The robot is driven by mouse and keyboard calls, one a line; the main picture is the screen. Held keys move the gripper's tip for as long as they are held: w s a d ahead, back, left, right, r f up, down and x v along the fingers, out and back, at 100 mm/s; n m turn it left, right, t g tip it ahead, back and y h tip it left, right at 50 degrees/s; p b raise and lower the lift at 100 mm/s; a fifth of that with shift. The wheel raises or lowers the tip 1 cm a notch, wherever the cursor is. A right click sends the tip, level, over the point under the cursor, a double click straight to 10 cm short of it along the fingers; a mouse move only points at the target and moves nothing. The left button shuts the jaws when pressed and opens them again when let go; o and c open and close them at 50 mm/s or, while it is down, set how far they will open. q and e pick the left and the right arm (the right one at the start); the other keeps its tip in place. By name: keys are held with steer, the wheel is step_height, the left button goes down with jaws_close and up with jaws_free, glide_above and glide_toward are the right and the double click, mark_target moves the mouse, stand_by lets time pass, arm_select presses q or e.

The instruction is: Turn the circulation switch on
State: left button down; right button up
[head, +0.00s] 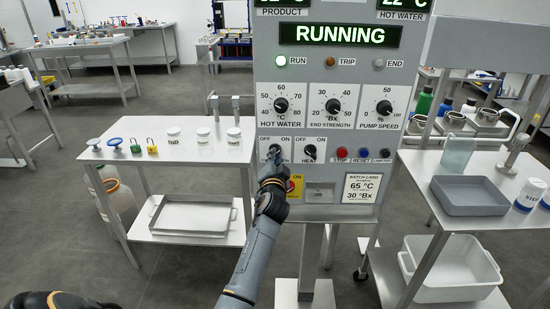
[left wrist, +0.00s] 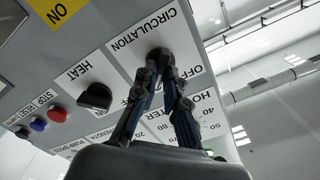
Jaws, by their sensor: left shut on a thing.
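The control panel (head: 345,110) stands in the middle of the head view. The circulation switch (left wrist: 160,52) is a dark rotary knob below its CIRCULATION label in the left wrist view, with OFF and ON marks beside it. My left gripper (left wrist: 168,66) is shut on this knob; it also shows in the head view (head: 274,158), covering most of the switch. Which mark the knob points to is hidden by the fingers. The heat switch (left wrist: 95,96) is a similar black knob beside it, also in the head view (head: 310,152). My right gripper is not in view.
STOP (head: 341,153) and RESET (head: 363,153) buttons sit right of the switches. A side table (head: 190,150) with jars and padlocks stands left; another with a grey tray (head: 470,196) stands right.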

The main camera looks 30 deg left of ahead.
arm_select(q)
steer(key=shift+r, duration=0.15)
steer(key=c, duration=1.4)
jaws_free()
steer(key=v, duration=1.2)
steer(key=shift+a, duration=0.1)
